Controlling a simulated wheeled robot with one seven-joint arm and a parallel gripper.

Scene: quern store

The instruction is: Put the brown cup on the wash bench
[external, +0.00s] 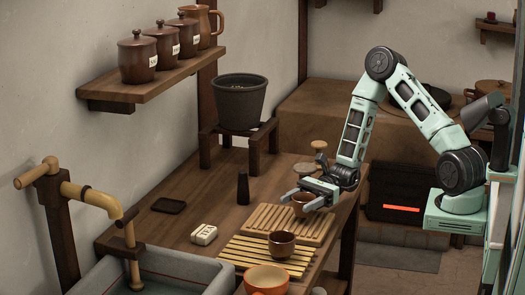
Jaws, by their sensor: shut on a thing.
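My gripper (302,198) is shut on a small reddish-brown cup (303,210) over the far slatted wooden board (283,222). The fingers hide part of this cup, and I cannot tell whether it touches the board. A second, darker brown cup (282,245) stands upright on the nearer, paler slatted rack (245,256). Both boards lie on a long wooden bench (190,224) with a grey basin (150,262) at its near left end; this looks like the wash bench.
An orange bowl (266,279) stands at the front edge. A white labelled block (204,234), a dark flat tile (168,205) and a dark bottle-shaped piece (243,188) are on the bench. A large dark pot (239,103) stands behind on a wooden stand. A wooden tap (95,200) overhangs the basin.

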